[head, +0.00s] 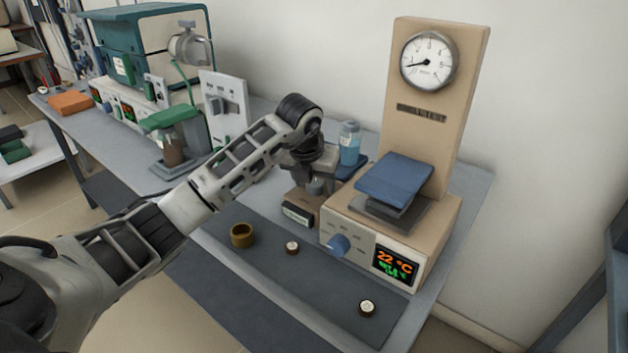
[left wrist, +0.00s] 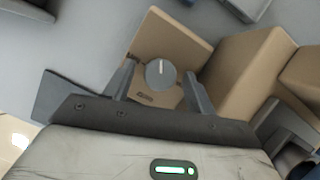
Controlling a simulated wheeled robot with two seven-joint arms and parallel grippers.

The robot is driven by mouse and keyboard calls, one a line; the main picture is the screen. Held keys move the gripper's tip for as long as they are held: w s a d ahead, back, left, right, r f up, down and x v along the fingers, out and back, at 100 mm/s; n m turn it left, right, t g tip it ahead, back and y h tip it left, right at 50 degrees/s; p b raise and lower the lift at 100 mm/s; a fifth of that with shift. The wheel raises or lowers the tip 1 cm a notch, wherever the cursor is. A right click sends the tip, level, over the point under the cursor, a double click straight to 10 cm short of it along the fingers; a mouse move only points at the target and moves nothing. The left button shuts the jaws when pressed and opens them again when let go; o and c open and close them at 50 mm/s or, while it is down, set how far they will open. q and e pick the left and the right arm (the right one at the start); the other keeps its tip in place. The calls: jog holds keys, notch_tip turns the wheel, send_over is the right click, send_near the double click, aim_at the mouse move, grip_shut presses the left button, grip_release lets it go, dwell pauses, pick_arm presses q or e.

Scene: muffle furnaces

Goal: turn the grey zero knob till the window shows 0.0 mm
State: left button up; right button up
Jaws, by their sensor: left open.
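The grey zero knob (left wrist: 160,73) has a white pointer line and sits on top of a small beige gauge box (left wrist: 152,35). In the head view the same beige box (head: 306,201) stands on the bench, and its dark-framed window (head: 297,214) faces front; the reading is too small to tell. My left gripper (head: 316,186) points down just above the box and hides the knob there. In the left wrist view the left gripper (left wrist: 159,84) is open, with one finger on each side of the knob; I cannot tell whether they touch it. My right gripper is out of view.
A blue-capped bottle (head: 349,143) is behind. A brass ring (head: 242,235) and two small round pieces lie on the dark mat (head: 300,275) in front.

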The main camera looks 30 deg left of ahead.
pick_arm(q)
jog(key=c, duration=1)
jog(key=shift+a+m, duration=0.1)
jog(key=shift+m, duration=0.2)
jog(key=shift+a+m+h, duration=0.1)
jog(key=shift+m+h, duration=0.4)
jog(key=shift+m, duration=0.4)
jog(key=shift+m+h, duration=0.7)
jog(key=shift+m, duration=1)
jog(key=o, duration=1)
